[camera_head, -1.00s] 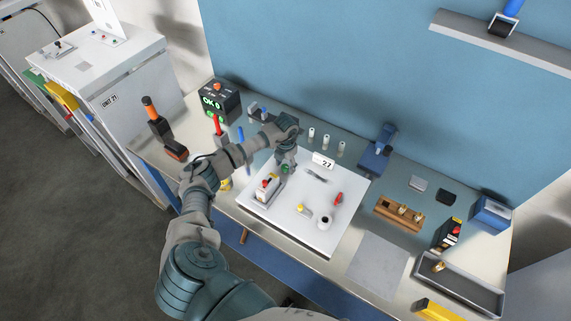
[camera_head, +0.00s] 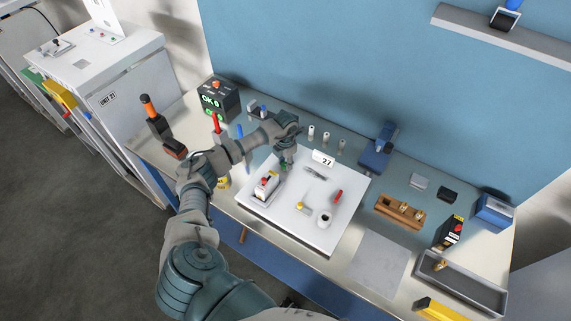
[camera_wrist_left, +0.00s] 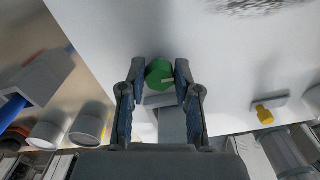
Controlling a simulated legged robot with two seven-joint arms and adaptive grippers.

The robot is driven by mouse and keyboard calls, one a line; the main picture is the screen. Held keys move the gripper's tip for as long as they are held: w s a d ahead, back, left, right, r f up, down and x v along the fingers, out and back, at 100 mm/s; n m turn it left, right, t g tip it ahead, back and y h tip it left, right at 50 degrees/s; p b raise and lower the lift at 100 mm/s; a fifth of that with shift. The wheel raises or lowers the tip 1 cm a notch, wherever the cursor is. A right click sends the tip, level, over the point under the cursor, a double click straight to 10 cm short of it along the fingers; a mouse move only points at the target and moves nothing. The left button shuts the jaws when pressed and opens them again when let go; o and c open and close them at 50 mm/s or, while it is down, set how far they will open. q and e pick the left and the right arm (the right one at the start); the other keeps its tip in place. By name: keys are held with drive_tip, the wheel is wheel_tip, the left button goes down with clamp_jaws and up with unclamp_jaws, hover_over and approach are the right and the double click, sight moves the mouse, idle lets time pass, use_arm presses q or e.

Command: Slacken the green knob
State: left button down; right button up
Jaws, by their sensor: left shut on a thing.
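The green knob (camera_wrist_left: 159,74) shows in the left wrist view, round with a pale mark near its edge, just above the white panel (camera_wrist_left: 235,50). My left gripper (camera_wrist_left: 161,82) is shut on the knob, one dark fingertip on each side of it. In the head view my left gripper (camera_head: 286,160) points down at the upper left part of the white panel (camera_head: 300,235), and it mostly hides the knob there. My right gripper is in neither view.
On the panel are a white block with a red top (camera_head: 267,185), a red handle (camera_head: 337,197), a yellow-tipped part (camera_head: 302,206) and a dark-topped cylinder (camera_head: 324,219). A label 27 (camera_head: 323,159) stands at its back edge. A wooden holder (camera_head: 400,211) lies to the right.

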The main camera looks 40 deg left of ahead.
use_arm(q)
drive_tip(key=m+b, duration=0.2)
drive_tip(key=m, duration=0.2)
drive_tip(key=shift+f+m+b, duration=0.1)
drive_tip(key=shift+m+b, duration=0.2)
drive_tip(key=m+b, duration=0.2)
drive_tip(key=m, duration=0.2)
drive_tip(key=shift+m, duration=0.3)
drive_tip(key=m+b, duration=0.2)
drive_tip(key=m, duration=0.2)
drive_tip(key=shift+s, duration=0.1)
drive_tip(key=shift+r+m+b, duration=0.15)
drive_tip(key=shift+m+b, duration=0.15)
drive_tip(key=shift+m, duration=0.8)
drive_tip(key=shift+r+m+b, duration=0.1)
drive_tip(key=shift+m+b, duration=0.15)
drive_tip(key=shift+m, duration=0.85)
drive_tip(key=c, duration=0.9)
unclamp_jaws()
drive_tip(key=shift+o, duration=0.4)
drive_tip(key=shift+f, duration=0.15)
